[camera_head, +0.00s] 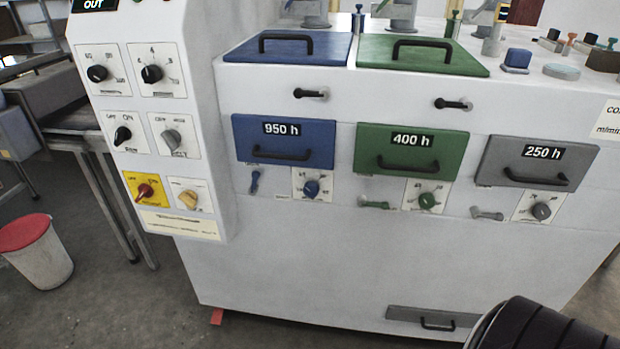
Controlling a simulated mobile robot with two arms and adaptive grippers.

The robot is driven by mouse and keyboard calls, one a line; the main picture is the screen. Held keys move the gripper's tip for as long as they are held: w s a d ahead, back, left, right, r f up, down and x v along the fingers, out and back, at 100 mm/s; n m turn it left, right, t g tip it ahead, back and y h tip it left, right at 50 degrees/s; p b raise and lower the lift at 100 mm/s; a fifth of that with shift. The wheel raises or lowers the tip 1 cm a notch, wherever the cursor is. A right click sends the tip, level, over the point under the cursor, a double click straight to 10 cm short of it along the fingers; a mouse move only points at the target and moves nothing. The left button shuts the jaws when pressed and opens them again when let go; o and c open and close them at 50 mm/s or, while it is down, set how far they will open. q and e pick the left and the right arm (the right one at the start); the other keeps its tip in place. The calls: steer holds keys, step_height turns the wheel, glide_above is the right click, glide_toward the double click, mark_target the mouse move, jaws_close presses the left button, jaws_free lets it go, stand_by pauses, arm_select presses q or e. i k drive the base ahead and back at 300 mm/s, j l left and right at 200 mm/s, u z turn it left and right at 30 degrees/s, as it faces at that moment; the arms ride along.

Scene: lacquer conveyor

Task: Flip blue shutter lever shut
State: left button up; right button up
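The lever stands roughly upright, unlike the green lever (375,204) and the grey lever (487,214), which lie roughly level. Neither of my grippers shows in the head view, so I cannot see how they are set.
A control panel (130,168) with several knobs juts out left of the blue lever. A green 400 h drawer (405,169) and a grey 250 h drawer (500,176) are to the right. A white bin with a red lid (42,265) stands on the floor at left.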

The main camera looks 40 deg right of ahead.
mark_target(254, 174)
steer(key=z, duration=0.8)
